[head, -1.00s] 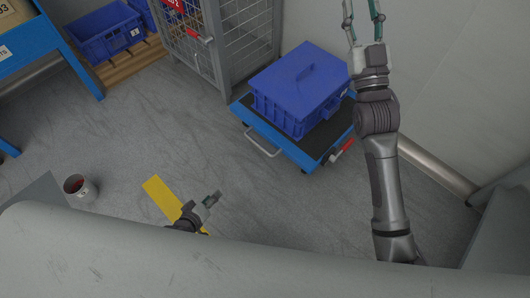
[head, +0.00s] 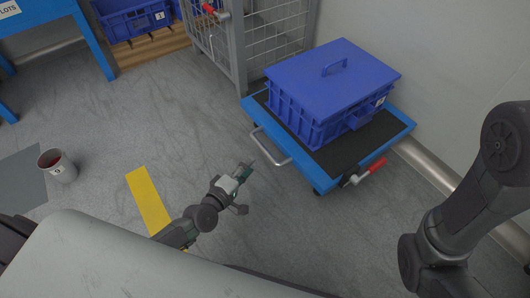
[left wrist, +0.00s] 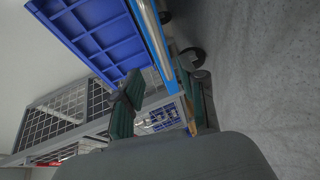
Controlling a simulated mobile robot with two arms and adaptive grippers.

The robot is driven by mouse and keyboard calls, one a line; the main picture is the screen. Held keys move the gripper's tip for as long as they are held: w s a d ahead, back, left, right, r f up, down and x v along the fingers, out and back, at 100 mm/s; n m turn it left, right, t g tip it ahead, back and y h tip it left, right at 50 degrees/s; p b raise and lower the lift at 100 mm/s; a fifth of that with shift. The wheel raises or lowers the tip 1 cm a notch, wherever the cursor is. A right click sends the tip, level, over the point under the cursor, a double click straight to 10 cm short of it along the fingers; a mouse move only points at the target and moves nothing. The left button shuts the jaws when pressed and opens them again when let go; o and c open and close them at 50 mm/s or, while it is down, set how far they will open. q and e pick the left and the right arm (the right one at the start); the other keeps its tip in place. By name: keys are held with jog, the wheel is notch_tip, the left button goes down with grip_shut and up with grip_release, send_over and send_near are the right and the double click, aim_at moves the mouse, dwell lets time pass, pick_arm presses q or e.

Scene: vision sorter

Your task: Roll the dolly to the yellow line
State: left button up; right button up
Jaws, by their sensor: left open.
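The dolly (head: 356,152) has a blue frame, a dark deck and casters, and stands at the right with a lidded blue crate (head: 325,90) on it. Its silver bar handle (head: 268,155) sticks out at its left end. The yellow line (head: 148,198) lies on the floor to the left, partly hidden by my arm. My left gripper (head: 246,172) is open and empty, just short of the handle. In the left wrist view its fingers (left wrist: 166,112) are apart, with the crate (left wrist: 90,35) and a dolly caster (left wrist: 191,58) beyond. My right gripper is out of view.
A wire cage (head: 268,40) stands behind the dolly and a wall is at its right. A red-handled lever (head: 368,172) is on the dolly's near side. The floor between dolly and line is clear.

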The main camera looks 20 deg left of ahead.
aim_at(264, 149)
pick_arm(q)
jog(key=b+x, duration=0.3)
jog(key=x, duration=0.6)
jog(key=shift+w+f, duration=0.1)
jog(key=shift+f, duration=0.1)
jog(key=shift+w+d, duration=0.1)
jog(key=shift+w, duration=0.25)
grip_shut()
